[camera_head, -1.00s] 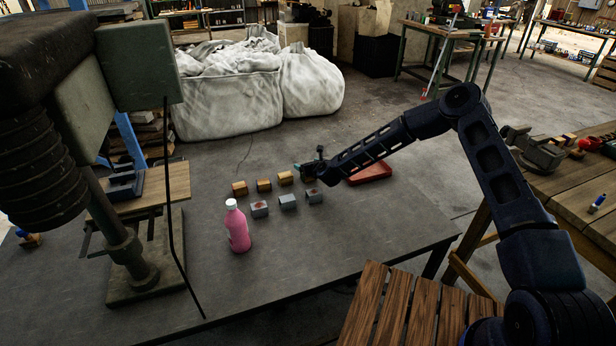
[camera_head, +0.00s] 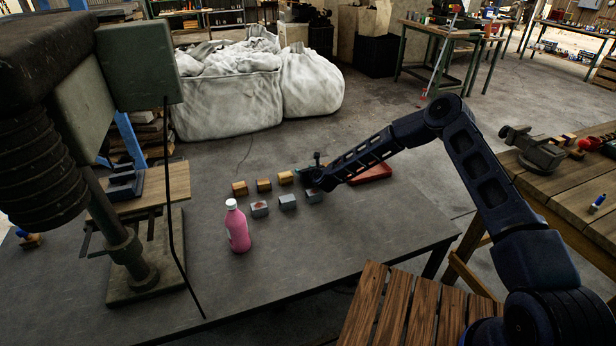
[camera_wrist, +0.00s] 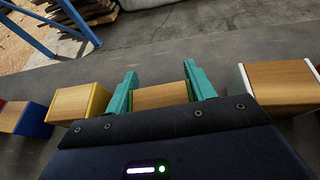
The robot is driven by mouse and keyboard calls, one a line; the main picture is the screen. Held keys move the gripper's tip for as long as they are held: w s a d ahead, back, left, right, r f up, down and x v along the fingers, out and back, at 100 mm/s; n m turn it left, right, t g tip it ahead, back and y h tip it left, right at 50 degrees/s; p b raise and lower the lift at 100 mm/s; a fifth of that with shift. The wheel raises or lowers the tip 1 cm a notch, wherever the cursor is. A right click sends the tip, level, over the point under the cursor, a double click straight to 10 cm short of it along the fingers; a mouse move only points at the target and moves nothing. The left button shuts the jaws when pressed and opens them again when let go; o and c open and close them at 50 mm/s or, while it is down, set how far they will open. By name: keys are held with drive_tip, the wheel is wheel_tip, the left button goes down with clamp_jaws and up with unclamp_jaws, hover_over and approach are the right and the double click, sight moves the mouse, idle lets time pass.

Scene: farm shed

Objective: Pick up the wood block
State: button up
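In the wrist view, a block with a wood-grain top (camera_wrist: 162,96) lies between the two teal fingers of my gripper (camera_wrist: 162,78). The fingers are spread, one along each side of it. Its lower part is hidden by the gripper body, and I cannot tell whether the fingers touch it. In the head view, my gripper (camera_head: 307,177) is low over the dark table at the right end of the block rows. Several other wood-topped blocks show in the wrist view: one with a yellow edge (camera_wrist: 78,103) to the left, and one with a white edge (camera_wrist: 283,82) to the right.
In the head view, brown blocks (camera_head: 263,185) form a back row and grey blocks (camera_head: 288,201) a front row. A pink bottle (camera_head: 237,228) stands in front. A red tray (camera_head: 372,172) lies behind my forearm. A drill press (camera_head: 125,230) fills the left. The table's front is clear.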

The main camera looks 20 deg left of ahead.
drive_tip(key=c, duration=0.4)
wheel_tip(320, 180, up, 20)
idle(0.4)
